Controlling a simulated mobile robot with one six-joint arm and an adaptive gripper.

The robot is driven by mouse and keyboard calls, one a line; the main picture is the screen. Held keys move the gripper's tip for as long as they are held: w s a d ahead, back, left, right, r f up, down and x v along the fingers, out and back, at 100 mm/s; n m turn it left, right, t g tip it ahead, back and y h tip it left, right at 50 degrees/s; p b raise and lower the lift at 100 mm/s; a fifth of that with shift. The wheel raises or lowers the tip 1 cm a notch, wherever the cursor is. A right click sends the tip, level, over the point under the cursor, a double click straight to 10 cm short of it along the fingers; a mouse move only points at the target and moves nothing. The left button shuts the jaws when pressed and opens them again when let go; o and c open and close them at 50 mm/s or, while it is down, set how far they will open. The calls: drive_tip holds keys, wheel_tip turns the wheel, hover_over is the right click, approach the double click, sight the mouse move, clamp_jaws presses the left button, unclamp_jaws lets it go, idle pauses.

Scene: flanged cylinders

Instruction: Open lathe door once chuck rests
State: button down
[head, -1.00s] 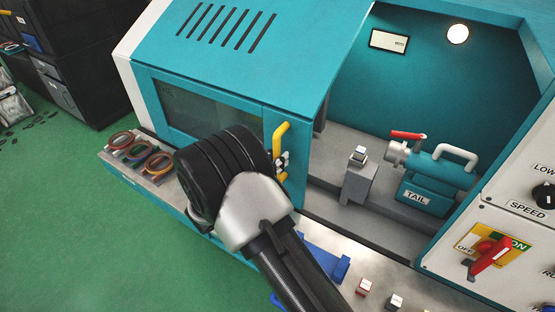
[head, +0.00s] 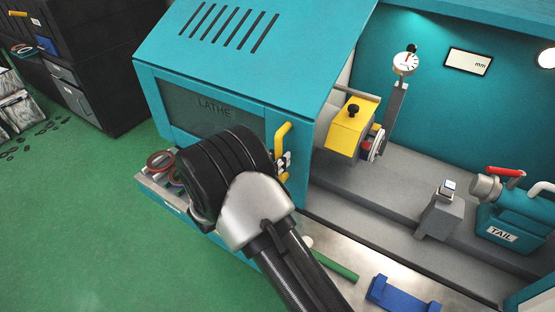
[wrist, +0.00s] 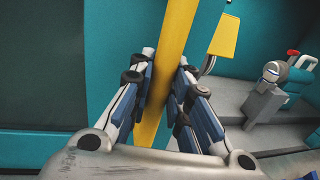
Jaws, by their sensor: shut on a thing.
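The teal lathe door (head: 225,60) has a dark window and slots, and stands partly to the left, uncovering the interior. Its yellow handle (head: 282,140) is upright on the door's right edge. My gripper (head: 282,163) is shut on the handle, mostly hidden behind my own wrist; in the wrist view my gripper (wrist: 163,100) has both fingers against the yellow handle bar (wrist: 160,70). A yellow headstock part (head: 352,128) with a black knob shows inside, and a round chuck-like part (head: 376,146) sits at its right. Whether that part turns cannot be told.
Inside stand a dial gauge (head: 405,64), a grey tool post (head: 440,212) and the teal tailstock (head: 512,215) with a red lever. A blue block (head: 402,296) and a green rod (head: 335,264) lie on the front ledge. Coloured rings (head: 160,162) sit at the left.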

drive_tip(key=shift+w+a, duration=0.15)
drive_tip(key=shift+a, duration=0.1)
drive_tip(key=c, duration=1.5)
unclamp_jaws()
drive_tip(key=v, duration=1.2)
